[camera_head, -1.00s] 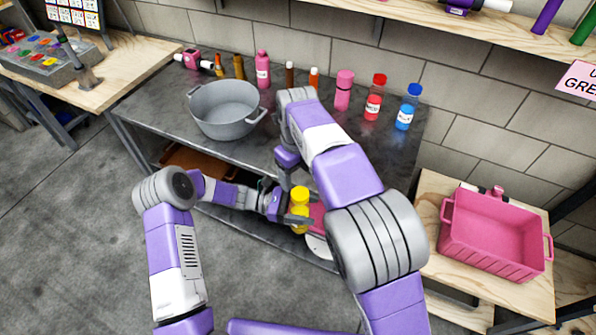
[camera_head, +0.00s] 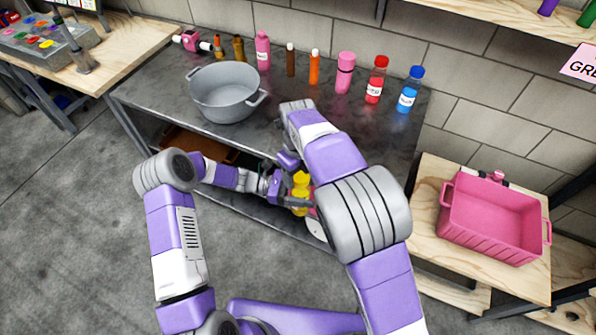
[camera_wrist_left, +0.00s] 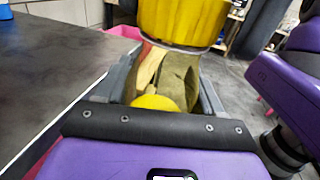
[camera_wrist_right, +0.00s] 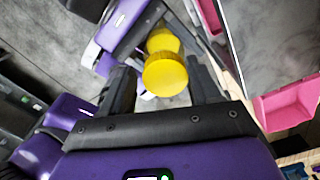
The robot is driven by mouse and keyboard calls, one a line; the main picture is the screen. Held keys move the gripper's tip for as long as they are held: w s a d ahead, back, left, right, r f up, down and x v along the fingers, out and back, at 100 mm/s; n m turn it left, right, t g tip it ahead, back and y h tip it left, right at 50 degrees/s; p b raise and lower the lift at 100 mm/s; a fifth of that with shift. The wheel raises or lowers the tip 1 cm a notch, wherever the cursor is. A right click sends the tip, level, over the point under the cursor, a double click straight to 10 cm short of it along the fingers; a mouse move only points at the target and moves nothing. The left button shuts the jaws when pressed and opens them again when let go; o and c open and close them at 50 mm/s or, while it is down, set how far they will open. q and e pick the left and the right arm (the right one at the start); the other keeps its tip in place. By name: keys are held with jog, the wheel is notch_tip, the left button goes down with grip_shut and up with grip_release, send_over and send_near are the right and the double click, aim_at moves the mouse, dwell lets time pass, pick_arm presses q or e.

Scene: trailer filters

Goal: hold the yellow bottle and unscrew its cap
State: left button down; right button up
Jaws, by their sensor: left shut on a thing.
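The yellow bottle (camera_head: 299,207) is held in front of the workbench's front edge. My left gripper (camera_head: 290,198) is shut around it from the left. In the left wrist view a large yellow part of the bottle (camera_wrist_left: 180,20) fills the top, and a smaller yellow part shows between the fingers. The yellow cap (camera_head: 301,178) faces my right gripper, which comes down from above and is largely hidden behind its own arm. In the right wrist view the cap (camera_wrist_right: 165,75) shows between the spread fingers of my right gripper (camera_wrist_right: 165,85); contact is not visible.
The dark workbench (camera_head: 165,110) carries a grey pot (camera_head: 225,95) and a row of bottles, including a red one (camera_head: 376,80) and a blue one (camera_head: 410,90). A pink bin (camera_head: 490,222) stands on the wooden table at right. The floor at left is clear.

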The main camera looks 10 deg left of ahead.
jog(key=shift+s+a, duration=0.1)
jog(key=c, duration=0.9)
jog(key=shift+o, duration=0.2)
jog(key=n, duration=0.5)
jog(key=shift+s, duration=0.25)
jog(key=n, duration=0.6)
jog(key=shift+s+n, duration=0.15)
jog(key=shift+n, duration=0.25)
jog(key=n, duration=0.6)
jog(key=shift+d, duration=0.35)
jog(key=n, duration=0.4)
jog(key=shift+d+n, duration=0.1)
jog(key=shift+n, duration=0.3)
jog(key=n, duration=0.4)
jog(key=shift+d, duration=0.15)
jog(key=n, duration=0.6)
jog(key=shift+w+d+n, duration=0.15)
jog(key=shift+w+n, duration=0.1)
jog(key=shift+n, duration=0.05)
jog(key=n, duration=0.4)
jog(key=shift+w, duration=0.15)
jog(key=n, duration=0.4)
jog(key=shift+w, duration=0.15)
jog(key=n, duration=0.6)
jog(key=shift+w, duration=0.15)
jog(key=n, duration=0.6)
jog(key=shift+w+a+r+n, duration=0.1)
jog(key=shift+a+r+n, duration=0.05)
jog(key=shift+a+n, duration=0.25)
jog(key=shift+d, duration=0.15)
